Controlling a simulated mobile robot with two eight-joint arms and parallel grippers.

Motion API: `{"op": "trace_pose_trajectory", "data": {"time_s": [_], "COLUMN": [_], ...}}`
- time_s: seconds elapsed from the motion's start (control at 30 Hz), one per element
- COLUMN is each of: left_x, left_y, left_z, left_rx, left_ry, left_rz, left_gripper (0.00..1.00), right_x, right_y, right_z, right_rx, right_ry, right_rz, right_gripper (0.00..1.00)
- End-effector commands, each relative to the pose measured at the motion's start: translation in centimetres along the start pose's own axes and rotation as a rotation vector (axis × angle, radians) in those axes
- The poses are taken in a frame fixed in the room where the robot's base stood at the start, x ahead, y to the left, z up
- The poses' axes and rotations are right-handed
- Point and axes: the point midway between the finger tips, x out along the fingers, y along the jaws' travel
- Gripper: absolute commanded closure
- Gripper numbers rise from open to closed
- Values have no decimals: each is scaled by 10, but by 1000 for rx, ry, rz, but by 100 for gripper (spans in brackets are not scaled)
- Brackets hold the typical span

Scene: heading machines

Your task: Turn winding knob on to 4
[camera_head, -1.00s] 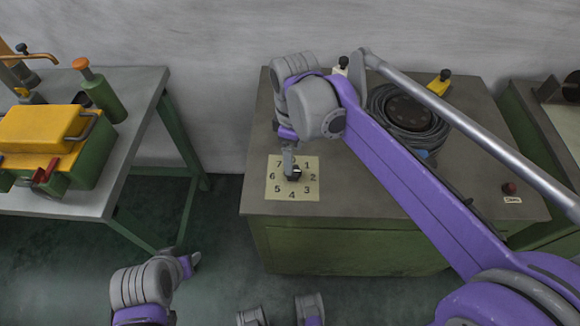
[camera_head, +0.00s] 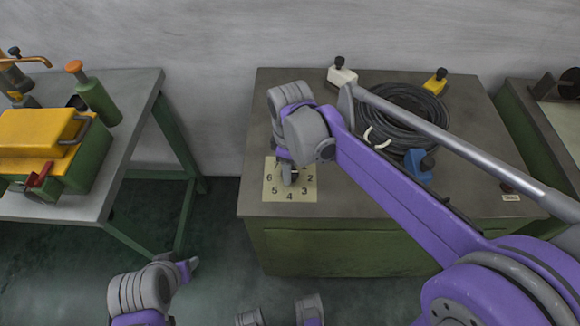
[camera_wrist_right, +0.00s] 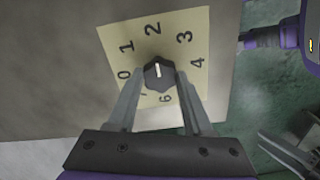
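The winding knob (camera_wrist_right: 159,73) is a small black dial with a white line, on a cream number plate (camera_wrist_right: 112,38). In the right wrist view its line runs roughly toward the 2. In the head view the plate (camera_head: 271,190) lies at the front left of the cabinet top, and my right gripper (camera_head: 288,178) covers most of the knob. In the wrist view my right gripper's (camera_wrist_right: 161,73) fingers stand apart on both sides of the knob; firm contact is not clear. My left gripper (camera_head: 191,264) hangs low, away from the cabinet; its finger gap is unclear.
The green cabinet (camera_head: 340,245) carries a coiled black cable (camera_head: 440,112), a white box (camera_head: 342,77), a yellow box (camera_head: 436,82) and a blue box (camera_head: 417,168). A table (camera_head: 142,105) with a yellow-green machine (camera_head: 38,130) stands left, across a floor gap.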

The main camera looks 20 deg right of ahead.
Motion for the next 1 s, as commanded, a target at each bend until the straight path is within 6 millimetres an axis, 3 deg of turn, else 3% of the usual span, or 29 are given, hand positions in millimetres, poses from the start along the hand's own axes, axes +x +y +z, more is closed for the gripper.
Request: {"op": "trace_pose_trajectory", "data": {"time_s": [0.03, 0.2, 0.57, 1.0], "left_x": [0, 0, -2, -9], "left_y": [0, 0, 0, 0], "left_z": [0, 0, -1, -6], "left_rx": [0, 0, 0, 0], "left_ry": [0, 0, 1, 3], "left_rz": [0, 0, 0, 0], "left_gripper": [50, 50, 50, 50], "right_x": [0, 0, 0, -1], "right_y": [0, 0, 0, 0], "right_z": [0, 0, 0, 0], "right_rx": [0, 0, 58, 403], "right_ry": [0, 0, 0, 0], "right_rz": [0, 0, 0, 0], "right_gripper": [73, 100, 100, 100]}}
